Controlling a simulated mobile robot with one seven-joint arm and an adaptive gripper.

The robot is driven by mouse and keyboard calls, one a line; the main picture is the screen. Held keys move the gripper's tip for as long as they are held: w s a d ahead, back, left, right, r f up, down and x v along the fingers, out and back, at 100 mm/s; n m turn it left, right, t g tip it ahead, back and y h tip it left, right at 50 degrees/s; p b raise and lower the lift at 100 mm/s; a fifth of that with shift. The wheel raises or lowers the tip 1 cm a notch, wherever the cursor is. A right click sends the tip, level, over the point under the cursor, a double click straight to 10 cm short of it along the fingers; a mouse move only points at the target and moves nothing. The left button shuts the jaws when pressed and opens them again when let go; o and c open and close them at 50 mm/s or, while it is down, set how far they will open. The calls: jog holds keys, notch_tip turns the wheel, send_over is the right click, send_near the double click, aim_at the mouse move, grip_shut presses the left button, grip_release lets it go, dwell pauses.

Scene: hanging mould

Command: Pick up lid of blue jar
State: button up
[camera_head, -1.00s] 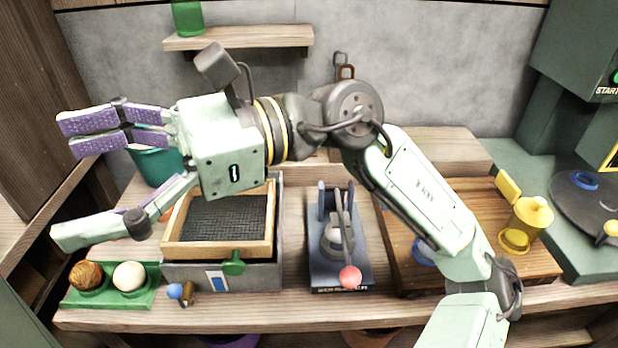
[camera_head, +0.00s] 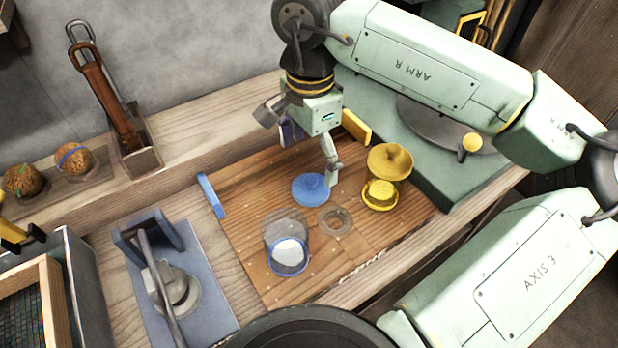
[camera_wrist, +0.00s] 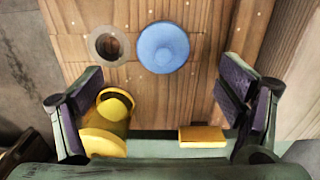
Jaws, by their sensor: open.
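The round blue lid (camera_head: 311,189) with a small knob lies on the wooden board (camera_head: 250,190), off its jar. The clear jar with a blue ring (camera_head: 287,256) stands on the board toward the front left of the lid. My gripper (camera_head: 312,155) is open and empty above the board, just behind the lid in the head view. In the wrist view, the blue lid (camera_wrist: 163,47) lies at top centre, between the lines of my spread fingers (camera_wrist: 165,103) but beyond their tips. I cannot tell the exact height of the fingers above it.
A yellow jar (camera_head: 381,193) with its yellow lid (camera_head: 390,160) stands close right of the blue lid. A round clear recess (camera_head: 336,221) lies beside the lid. A yellow block (camera_head: 356,127) and a blue block (camera_head: 211,195) edge the board. A grey press (camera_head: 175,290) stands at left.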

aim_at(308, 180)
jog(key=f+p, duration=0.1)
jog(key=f, duration=0.6)
jog(key=shift+w+a+f+p, duration=0.1)
jog(key=shift+a+f+p, duration=0.1)
jog(key=shift+f+p, duration=0.2)
jog(key=shift+c, duration=0.2)
jog(key=c, duration=1)
